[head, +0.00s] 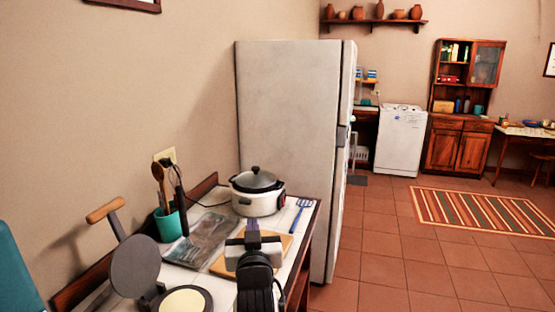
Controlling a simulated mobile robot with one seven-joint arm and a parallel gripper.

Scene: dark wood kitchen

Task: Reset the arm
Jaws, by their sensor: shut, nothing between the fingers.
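My gripper (252,226) shows in the head view at the lower middle, at the end of my dark arm. It is over the counter, in front of the white slow cooker, with a wooden board behind and below it. Its fingers are together and I see nothing between them. From this angle I cannot tell its exact height above the board.
The counter holds a white slow cooker (257,192), a wooden board (281,243), a blue spatula (299,215), a teal utensil cup (168,224) and an open round press (135,262). A tall fridge (290,120) stands behind.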

